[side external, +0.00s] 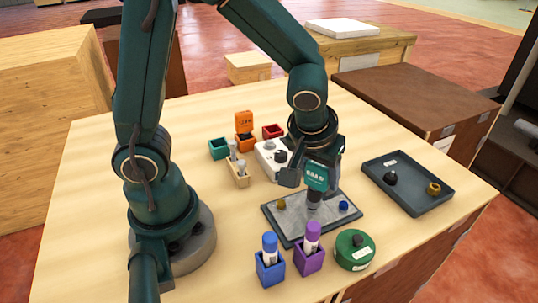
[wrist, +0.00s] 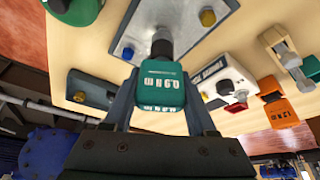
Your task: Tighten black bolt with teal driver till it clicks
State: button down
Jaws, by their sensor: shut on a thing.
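My gripper (side external: 308,180) is shut on the teal driver (side external: 316,176), which also shows between the fingers in the wrist view (wrist: 162,84). The driver points down, with its dark nose (wrist: 161,44) at the middle of the grey plate (side external: 300,228). A gold bolt (side external: 281,204) and a blue bolt (side external: 343,206) are on the plate, either side of the driver. No black bolt shows on the plate; the driver's nose covers the spot beneath it. I cannot tell if the driver is seated on a bolt.
A dark tray (side external: 408,203) at the right holds a black part (side external: 390,178) and a gold ring (side external: 433,189). A green tin (side external: 355,250), purple holder (side external: 309,261) and blue holder (side external: 270,270) stand in front. A white box (side external: 268,163) and small bins are behind the plate.

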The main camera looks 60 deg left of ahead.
jog(key=shift+f, duration=0.35)
dwell(0.4)
jog(key=m, duration=0.1)
jog(key=m+h, duration=0.1)
jog(key=m, duration=0.3)
jog(key=shift+d+h, duration=0.25)
jog(key=shift+h, duration=0.15)
jog(key=shift+d+m+t+h, duration=0.1)
jog(key=shift+m+t+h, duration=0.25)
jog(key=shift+m, duration=0.45)
jog(key=shift+w, duration=0.1)
jog(key=shift+d+m+h, duration=0.1)
jog(key=shift+m+h, duration=0.35)
jog(key=shift+m, duration=0.65)
jog(key=shift+d+m+h, duration=0.15)
jog(key=shift+m+h, duration=0.45)
jog(key=shift+m, duration=1.1)
